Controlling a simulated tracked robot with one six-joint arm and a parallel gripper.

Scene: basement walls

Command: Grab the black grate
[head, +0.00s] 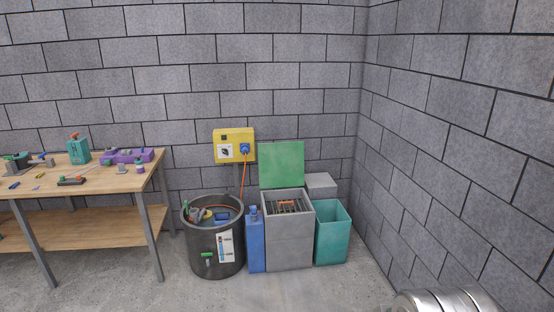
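A dark, slatted grate (283,210) shows in the open top of a grey box (289,243) in the head view, right of centre against the back wall. An orange piece (288,202) lies on or just above the bars; I cannot tell which. The box's green lid (282,164) stands raised behind the opening. The grate's edges are partly hidden by the box rim. My gripper is not in view.
A blue container (256,243) and dark round tub (215,250) stand left of the box, a teal bin (332,232) right. A yellow wall box (234,146) has an orange cable hanging down. A cluttered wooden table (95,185) stands left.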

